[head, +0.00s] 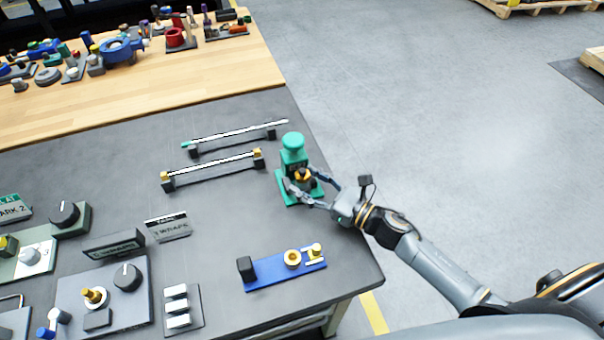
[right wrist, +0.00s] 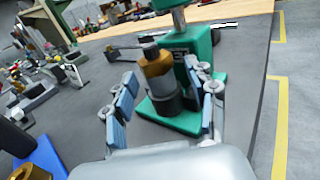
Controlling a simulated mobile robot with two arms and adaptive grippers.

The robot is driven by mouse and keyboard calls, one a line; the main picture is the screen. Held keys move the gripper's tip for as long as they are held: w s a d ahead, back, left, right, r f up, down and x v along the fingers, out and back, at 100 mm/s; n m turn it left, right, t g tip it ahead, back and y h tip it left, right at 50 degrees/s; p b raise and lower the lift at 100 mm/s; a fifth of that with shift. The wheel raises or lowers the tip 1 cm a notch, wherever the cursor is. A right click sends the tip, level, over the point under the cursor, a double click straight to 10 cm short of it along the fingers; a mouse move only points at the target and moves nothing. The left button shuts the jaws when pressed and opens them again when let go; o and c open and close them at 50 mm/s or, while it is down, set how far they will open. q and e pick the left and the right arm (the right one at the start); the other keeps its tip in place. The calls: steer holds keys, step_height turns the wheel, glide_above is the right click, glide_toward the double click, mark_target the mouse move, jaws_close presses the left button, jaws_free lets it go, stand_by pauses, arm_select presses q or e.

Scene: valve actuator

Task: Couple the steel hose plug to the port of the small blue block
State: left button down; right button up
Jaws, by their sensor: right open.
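My right gripper (head: 302,181) is open at the green stand (head: 292,142) near the table's right edge. Its fingers are on either side of a brass-topped dark cylinder (right wrist: 158,72) standing on the green base. In the right wrist view my right gripper (right wrist: 160,80) shows clear space beside the cylinder. A low blue block (head: 272,274) lies at the front right of the table, with a black post, a brass ring (head: 291,257) and a brass fitting (head: 314,250) on it. I cannot make out a steel hose plug for certain. My left gripper is not in view.
Two thin rods (head: 215,165) rest on small black supports left of the stand. A knob panel (head: 107,295) and label plates stand at left. A wooden bench (head: 130,85) with many parts is behind. The dark tabletop between stand and blue block is clear.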

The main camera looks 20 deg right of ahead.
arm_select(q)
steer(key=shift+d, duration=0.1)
arm_select(e)
steer(key=shift+c, duration=0.2)
steer(key=c, duration=0.4)
jaws_close()
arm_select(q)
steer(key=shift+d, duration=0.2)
arm_select(e)
steer(key=shift+r, duration=0.15)
